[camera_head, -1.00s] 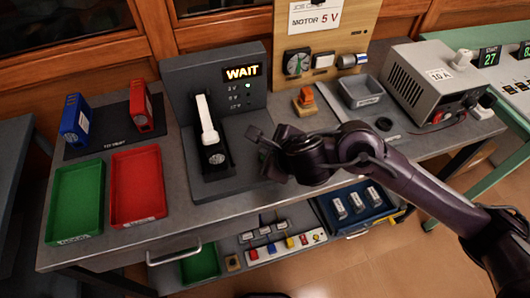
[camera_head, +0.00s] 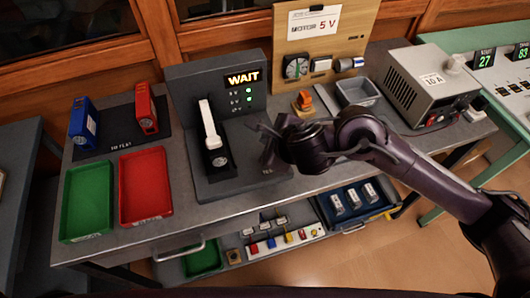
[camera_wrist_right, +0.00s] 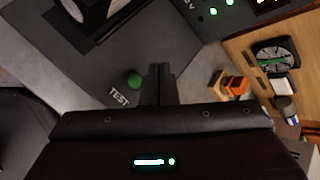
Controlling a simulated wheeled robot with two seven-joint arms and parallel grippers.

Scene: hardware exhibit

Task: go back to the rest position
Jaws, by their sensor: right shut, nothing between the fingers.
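My right gripper (camera_head: 267,148) is shut and empty. It hangs over the right side of the grey tester base (camera_head: 215,187), and its arm comes in from the right. In the right wrist view its closed fingers (camera_wrist_right: 158,84) are beside a green button (camera_wrist_right: 134,81) marked TEST; I cannot tell whether they touch anything. The tester's display (camera_head: 242,78) reads WAIT, with green lights lit below it. A white lever-like part (camera_head: 209,125) stands on the tester. My left gripper is not in view.
A green tray (camera_head: 88,203) and a red tray (camera_head: 146,186) lie at the left, with blue (camera_head: 82,122) and red (camera_head: 146,108) devices behind. An orange switch (camera_head: 304,101), a grey bin (camera_head: 357,91) and a power supply (camera_head: 432,82) stand at the right.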

